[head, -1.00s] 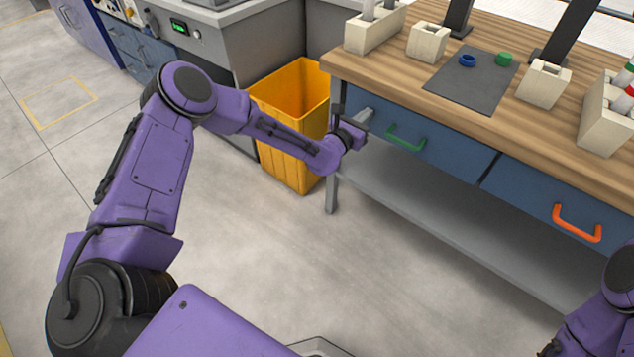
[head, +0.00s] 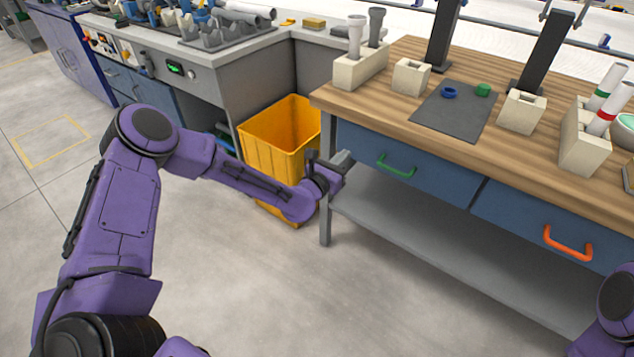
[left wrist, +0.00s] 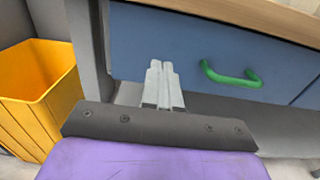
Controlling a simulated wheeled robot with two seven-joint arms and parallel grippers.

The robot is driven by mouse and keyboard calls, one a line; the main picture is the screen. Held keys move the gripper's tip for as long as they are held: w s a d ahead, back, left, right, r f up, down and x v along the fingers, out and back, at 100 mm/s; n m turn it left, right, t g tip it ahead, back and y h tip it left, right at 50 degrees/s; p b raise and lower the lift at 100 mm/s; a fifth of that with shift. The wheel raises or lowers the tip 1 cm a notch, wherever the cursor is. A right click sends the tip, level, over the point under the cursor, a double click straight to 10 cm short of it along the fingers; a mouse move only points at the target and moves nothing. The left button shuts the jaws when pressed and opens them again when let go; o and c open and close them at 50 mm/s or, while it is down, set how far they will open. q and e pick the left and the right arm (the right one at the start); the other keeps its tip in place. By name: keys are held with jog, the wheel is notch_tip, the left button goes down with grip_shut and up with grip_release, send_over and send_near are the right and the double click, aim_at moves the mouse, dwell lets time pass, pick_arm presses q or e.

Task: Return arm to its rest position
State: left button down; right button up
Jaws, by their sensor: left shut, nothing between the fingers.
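My left gripper (head: 343,159) is in front of the left end of the workbench, near the blue drawer with the green handle (head: 396,167). In the left wrist view its two pale fingers (left wrist: 162,85) are together with nothing between them. They point toward the drawer front, left of the green handle (left wrist: 231,76), and look apart from the handle. My left arm (head: 118,190) reaches in from the left with its elbow raised. Of my right arm only a purple part (head: 617,305) shows at the lower right edge; its gripper is out of view.
A yellow bin (head: 282,140) stands close behind my left forearm. The wooden benchtop (head: 420,65) carries beige holders, a dark mat (head: 455,118) with a blue and a green ring, and tubes. An orange handle (head: 567,245) juts from the right drawer. The floor in front is clear.

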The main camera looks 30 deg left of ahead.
pick_arm(q)
jog(key=s+f+m+g+y+p, duration=0.1)
jog(key=s+f+m+g+p, duration=0.1)
jog(key=s+f+m+g, duration=0.5)
jog(key=s+f+m+y+p, duration=0.1)
jog(key=s+f+m, duration=0.5)
jog(key=s+m, duration=0.45)
jog(key=s+a+m+g+y+p, duration=0.1)
jog(key=s+a+m+g+p, duration=0.1)
jog(key=s, duration=0.6)
jog(key=s+a+m+g+y+p, duration=0.1)
jog(key=s+a+m+g+p, duration=0.2)
jog(key=s, duration=0.6)
jog(key=s+a+m+g+y+p, duration=0.2)
jog(key=s+m, duration=0.3)
jog(key=s, duration=0.4)
jog(key=shift+a+f+g+p, duration=0.25)
jog(key=shift+f+g+p, duration=0.05)
jog(key=shift+p, duration=0.35)
